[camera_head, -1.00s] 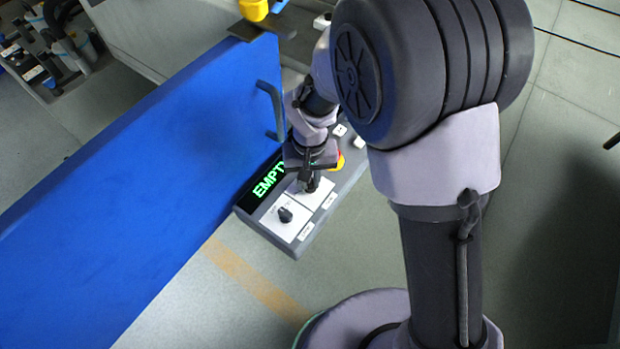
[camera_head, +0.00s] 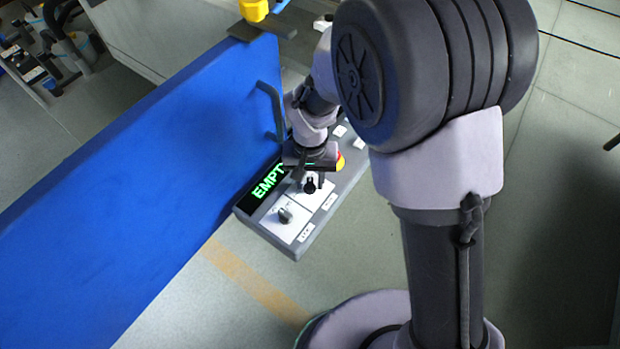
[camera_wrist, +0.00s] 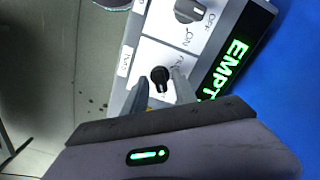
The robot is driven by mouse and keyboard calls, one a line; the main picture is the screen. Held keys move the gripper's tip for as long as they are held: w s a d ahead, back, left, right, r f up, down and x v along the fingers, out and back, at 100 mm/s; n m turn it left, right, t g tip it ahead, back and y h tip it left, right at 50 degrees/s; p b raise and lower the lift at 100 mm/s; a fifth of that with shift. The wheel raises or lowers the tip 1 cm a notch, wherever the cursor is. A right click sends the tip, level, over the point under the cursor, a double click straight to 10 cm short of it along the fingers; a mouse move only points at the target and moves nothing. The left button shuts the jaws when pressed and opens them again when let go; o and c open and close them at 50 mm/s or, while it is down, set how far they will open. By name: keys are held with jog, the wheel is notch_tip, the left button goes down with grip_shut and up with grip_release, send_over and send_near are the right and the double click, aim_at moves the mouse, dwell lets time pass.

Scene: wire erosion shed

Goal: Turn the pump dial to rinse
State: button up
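A grey control panel (camera_head: 323,222) carries two dials on white plates and a green display (camera_head: 269,180) reading "EMPTY". A black dial (camera_head: 309,186) sits just below my gripper (camera_head: 308,176); in the wrist view this dial (camera_wrist: 160,76) stands between my two fingertips (camera_wrist: 161,84). The fingers are open, with a visible gap on each side of it. A grey dial (camera_head: 285,215) sits on the neighbouring plate; the wrist view shows this dial (camera_wrist: 190,11) beside the words OFF and ON.
A red and yellow button (camera_head: 340,161) lies behind my gripper on the panel. A tall blue panel (camera_head: 150,190) with a dark handle (camera_head: 270,108) rises along the left of the control panel. The floor in front is clear, with a faded orange stripe (camera_head: 255,283).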

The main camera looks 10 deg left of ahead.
aim_at(311, 183)
notch_tip(311, 183, up, 17)
jog(key=p, duration=0.6)
jog(key=shift+r+p, duration=0.2)
jog(key=shift+p, duration=0.2)
jog(key=shift+d, duration=0.1)
jog(key=s+d+r+m+t+b, duration=0.1)
jog(key=s+d+r+m+t, duration=0.1)
jog(key=d, duration=0.4)
jog(key=s+d+r+m+t+y+b, duration=0.1)
jog(key=s+d+r+m+t, duration=0.1)
jog(key=s+d+r, duration=0.3)
jog(key=s+d+r+m+t+y+b, duration=0.1)
jog(key=s+d+r, duration=0.3)
jog(key=d, duration=0.4)
jog(key=shift+s+d+r+m+t, duration=0.25)
jog(key=shift+s+m+t, duration=0.15)
jog(key=shift+s+m, duration=0.45)
